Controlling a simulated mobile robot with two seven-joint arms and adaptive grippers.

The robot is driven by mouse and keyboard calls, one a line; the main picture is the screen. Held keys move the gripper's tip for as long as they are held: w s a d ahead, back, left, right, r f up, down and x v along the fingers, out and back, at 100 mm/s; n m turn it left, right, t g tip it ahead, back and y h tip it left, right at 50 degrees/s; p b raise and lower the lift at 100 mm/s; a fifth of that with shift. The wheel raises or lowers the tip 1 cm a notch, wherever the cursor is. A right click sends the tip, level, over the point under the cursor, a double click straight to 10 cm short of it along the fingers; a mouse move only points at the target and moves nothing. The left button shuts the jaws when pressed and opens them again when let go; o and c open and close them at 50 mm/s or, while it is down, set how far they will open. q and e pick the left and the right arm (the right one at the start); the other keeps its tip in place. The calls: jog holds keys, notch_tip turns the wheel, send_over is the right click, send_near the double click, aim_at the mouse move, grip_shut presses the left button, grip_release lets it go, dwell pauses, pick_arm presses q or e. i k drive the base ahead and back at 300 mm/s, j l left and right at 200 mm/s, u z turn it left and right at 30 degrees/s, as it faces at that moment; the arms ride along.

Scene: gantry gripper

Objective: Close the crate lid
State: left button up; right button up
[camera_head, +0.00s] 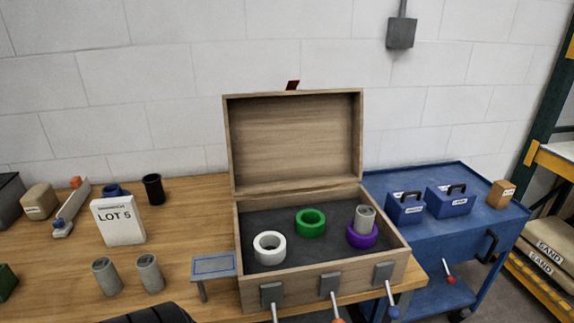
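The wooden crate (338,276) stands on the right part of the wooden table, in the head view. Its lid (293,140) is open and stands nearly upright at the back, with a small dark red tab (293,85) on its top edge. Inside lie a white ring (261,254), a green ring (302,229) and a purple ring (359,242). A grey cylinder (365,219) stands at the purple ring; I cannot tell how deep it sits. Neither gripper can be made out; only a black ribbed piece shows at the bottom edge, left of the crate.
A small blue-topped stand (213,266) is close to the crate's left side. Left are two grey cylinders (149,273), a LOT 5 sign (118,220) and a black cup (153,189). Levers stick out from the crate's front. A blue cart (420,175) stands right.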

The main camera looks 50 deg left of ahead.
aim_at(291, 138)
jog(key=u, duration=1.45)
